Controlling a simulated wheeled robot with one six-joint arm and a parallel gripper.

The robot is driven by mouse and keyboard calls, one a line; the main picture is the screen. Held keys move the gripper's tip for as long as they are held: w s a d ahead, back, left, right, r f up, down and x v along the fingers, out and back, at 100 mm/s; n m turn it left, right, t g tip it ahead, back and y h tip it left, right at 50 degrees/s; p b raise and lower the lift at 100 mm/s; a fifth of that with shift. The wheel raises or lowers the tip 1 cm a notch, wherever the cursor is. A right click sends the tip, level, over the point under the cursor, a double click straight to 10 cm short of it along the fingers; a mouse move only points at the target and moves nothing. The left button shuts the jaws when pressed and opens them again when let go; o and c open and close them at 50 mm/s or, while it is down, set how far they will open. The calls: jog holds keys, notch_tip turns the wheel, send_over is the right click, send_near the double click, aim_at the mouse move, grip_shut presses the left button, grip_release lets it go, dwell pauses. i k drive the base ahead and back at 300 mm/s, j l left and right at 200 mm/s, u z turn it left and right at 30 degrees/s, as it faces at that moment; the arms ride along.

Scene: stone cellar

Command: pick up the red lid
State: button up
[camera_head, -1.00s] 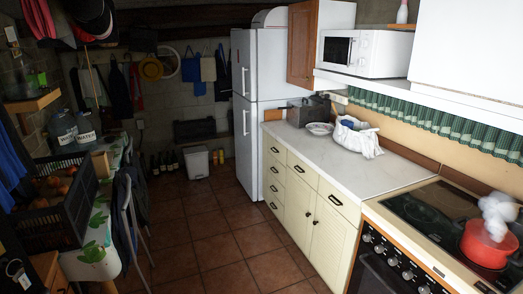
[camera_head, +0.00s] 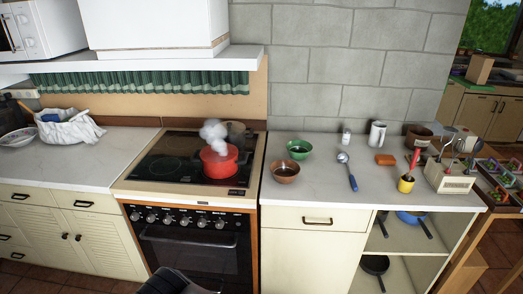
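A red pot (camera_head: 220,164) stands on the right side of the black glass hob, with white steam rising over it. Its top also looks red, but the steam and small size hide whether a red lid lies on it. No separate red lid can be made out. A dark part at the bottom edge, in front of the oven, seems to be my own arm; my gripper's fingers cannot be made out.
Right of the stove (camera_head: 150,178), the counter holds a green bowl (camera_head: 299,150), brown bowl (camera_head: 286,172), ladle (camera_head: 347,170), orange block (camera_head: 385,159), yellow cup (camera_head: 406,184) and toaster (camera_head: 452,176). A shelf (camera_head: 130,66) overhangs the stove's back. The counter left of the stove is mostly clear.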

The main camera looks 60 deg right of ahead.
aim_at(207, 155)
jog(key=z, duration=1.5)
jog(key=i+j+z, duration=0.1)
jog(key=i, duration=0.4)
jog(key=i+j+z, duration=0.1)
jog(key=i, duration=0.35)
jog(key=i+j+z, duration=0.1)
jog(key=i, duration=0.4)
jog(key=j, duration=0.1)
